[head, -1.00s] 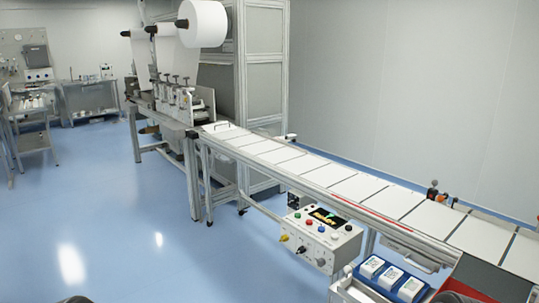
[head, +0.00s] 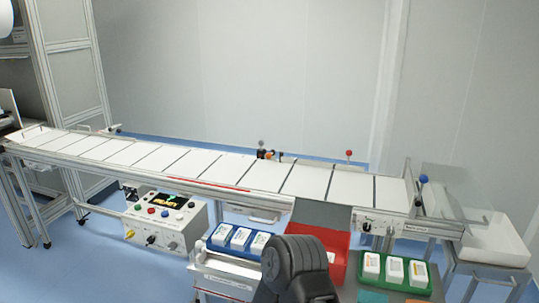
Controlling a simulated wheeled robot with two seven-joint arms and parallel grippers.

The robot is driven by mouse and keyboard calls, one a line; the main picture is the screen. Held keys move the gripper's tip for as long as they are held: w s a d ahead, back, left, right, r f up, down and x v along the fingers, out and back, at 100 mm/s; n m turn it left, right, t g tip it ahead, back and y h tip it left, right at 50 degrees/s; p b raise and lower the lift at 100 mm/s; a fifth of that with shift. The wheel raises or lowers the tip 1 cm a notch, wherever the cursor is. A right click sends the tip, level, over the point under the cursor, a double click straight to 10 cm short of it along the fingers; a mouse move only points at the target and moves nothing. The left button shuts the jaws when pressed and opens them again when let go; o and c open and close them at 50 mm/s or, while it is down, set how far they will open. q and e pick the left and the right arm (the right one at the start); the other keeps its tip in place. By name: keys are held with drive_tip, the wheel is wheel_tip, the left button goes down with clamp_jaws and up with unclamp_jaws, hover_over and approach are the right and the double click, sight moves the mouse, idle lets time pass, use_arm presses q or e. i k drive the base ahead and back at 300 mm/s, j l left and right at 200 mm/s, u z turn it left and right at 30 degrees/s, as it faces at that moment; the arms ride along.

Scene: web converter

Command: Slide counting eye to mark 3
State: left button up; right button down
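A small dark device with orange parts and a grey knob (head: 268,154) stands at the far rail of the conveyor; it looks like the counting eye, but it is too small to be sure. No numbered marks are readable beside it. The conveyor (head: 400,191) carries a row of white sheets with dark gaps. A dark rounded link of my own arm (head: 292,262) rises at the bottom centre, in front of the conveyor. Neither of my grippers shows.
A blue tray (head: 213,246), a red bin (head: 338,262) and a green tray (head: 430,289) stand in front. A red-knobbed lever (head: 349,154) and a white outfeed bin (head: 497,246) are at right.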

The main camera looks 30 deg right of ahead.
sight(261, 153)
drive_tip(key=u, duration=0.8)
drive_tip(key=i, duration=5.55)
drive_tip(key=z, duration=4.1)
